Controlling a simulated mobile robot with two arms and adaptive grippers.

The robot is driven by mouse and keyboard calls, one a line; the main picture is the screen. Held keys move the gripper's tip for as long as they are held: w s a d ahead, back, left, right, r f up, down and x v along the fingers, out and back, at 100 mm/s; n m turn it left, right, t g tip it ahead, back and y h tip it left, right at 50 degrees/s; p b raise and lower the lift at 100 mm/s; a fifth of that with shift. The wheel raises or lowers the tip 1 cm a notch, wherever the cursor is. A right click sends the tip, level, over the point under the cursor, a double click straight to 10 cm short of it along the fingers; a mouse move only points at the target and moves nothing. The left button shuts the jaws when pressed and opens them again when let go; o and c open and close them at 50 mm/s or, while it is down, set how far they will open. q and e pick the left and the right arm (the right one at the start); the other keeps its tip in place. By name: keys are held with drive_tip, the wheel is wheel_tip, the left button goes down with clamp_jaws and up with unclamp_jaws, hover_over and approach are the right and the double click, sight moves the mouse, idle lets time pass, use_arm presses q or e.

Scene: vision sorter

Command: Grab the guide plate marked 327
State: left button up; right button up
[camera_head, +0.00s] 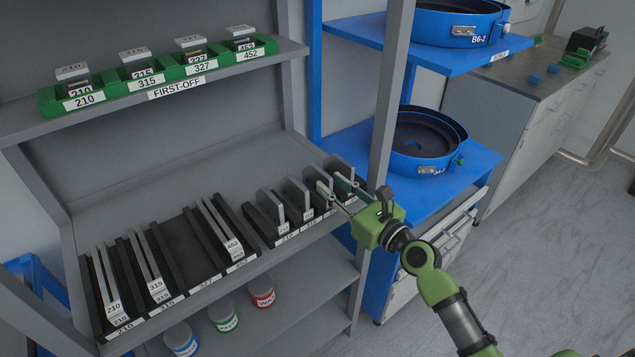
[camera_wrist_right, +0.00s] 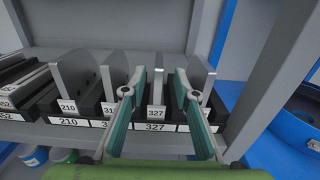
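The guide plate marked 327 (camera_wrist_right: 157,94) stands upright in the right-hand black rack, in the slot labelled 327. In the head view the 327 plate (camera_head: 315,183) is partly covered by my right gripper (camera_head: 338,189). In the wrist view my right gripper (camera_wrist_right: 160,73) is open, with one teal finger on each side of the 327 plate. Gaps show between the fingers and the plate; exact contact cannot be told. My left gripper is in no view.
Plates marked 210 (camera_wrist_right: 76,85) and 315 (camera_wrist_right: 113,78) stand left of it; another plate (camera_wrist_right: 202,75) stands close on the right. A grey shelf post (camera_head: 389,100) rises near my right gripper. The left rack's 327 slot (camera_head: 190,250) is empty. Green bins (camera_head: 160,78) are above.

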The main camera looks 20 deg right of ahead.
sight(318, 168)
drive_tip(key=shift+r+p+x, duration=0.15)
drive_tip(key=shift+p+x, duration=0.05)
drive_tip(key=shift+x, duration=1.4)
drive_tip(key=shift+r+p+x, duration=0.1)
drive_tip(key=shift+p+x, duration=0.1)
drive_tip(key=shift+x, duration=1.4)
drive_tip(key=shift+s+a, duration=0.1)
drive_tip(key=shift+c, duration=0.4)
drive_tip(key=shift+r, duration=0.15)
clamp_jaws()
